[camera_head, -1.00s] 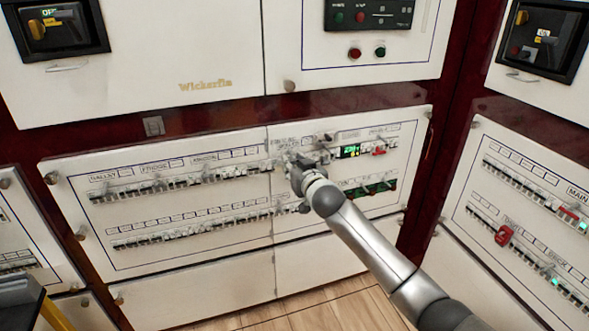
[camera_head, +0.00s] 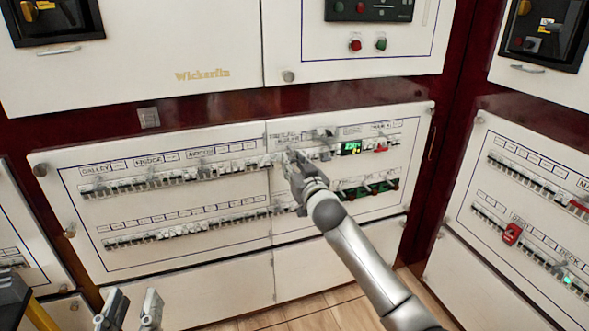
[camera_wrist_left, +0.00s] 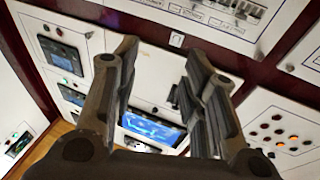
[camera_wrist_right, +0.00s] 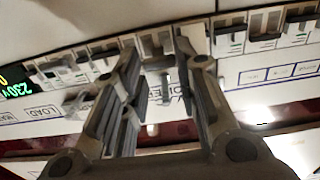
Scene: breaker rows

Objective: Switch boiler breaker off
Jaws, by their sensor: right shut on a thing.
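The boiler breaker (camera_wrist_right: 158,46) sits in a row of white breakers. In the right wrist view it is between my right gripper's fingers, with its small grey lever hanging in the gap. A label partly reading "OILER" (camera_wrist_right: 186,97) shows beside it, partly covered by a finger. My right gripper (camera_head: 290,157) is at the upper breaker row of the middle panel, shut on the breaker's lever. In the head view the gripper hides this breaker. My left gripper (camera_head: 128,308) is low at the left, open and empty, in front of the lower cabinet; its fingers also show in the left wrist view.
The white panel (camera_head: 150,232) carries two breaker rows. A green display (camera_head: 350,148) and a red switch (camera_head: 381,149) lie to the right of my right gripper. Neighbouring breakers stand close on both sides. Another breaker panel (camera_head: 460,200) is at the right.

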